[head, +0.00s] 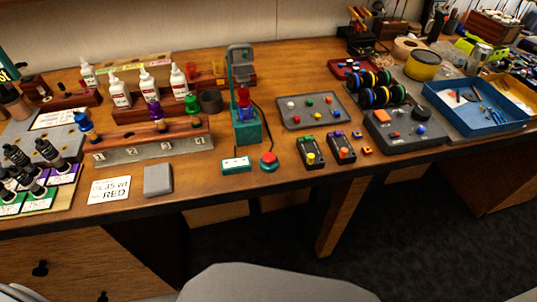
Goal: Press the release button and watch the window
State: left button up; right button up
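A red dome button (268,159) on a round green base stands near the front edge of the bench. Left of it is a small green box with a white face (236,163); its marks are too small to read, and I cannot tell if it is the window. Behind them stands a green fixture (246,126) with a grey upper head (241,58) and a red and blue part (244,102) inside it. A dark cable runs from the fixture down towards the button. Neither of my grippers is in view.
A grey block (158,180) and a white card (109,190) marked RED lie at the left. A numbered rack (150,150) and white bottles are behind. A grey tray (311,111) and two small dark boxes are right of the button. The bench front edge is clear.

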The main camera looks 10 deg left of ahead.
aim_at(270, 158)
jog(key=z, duration=2.25)
jog(key=i, duration=1.6)
jog(key=u, duration=3)
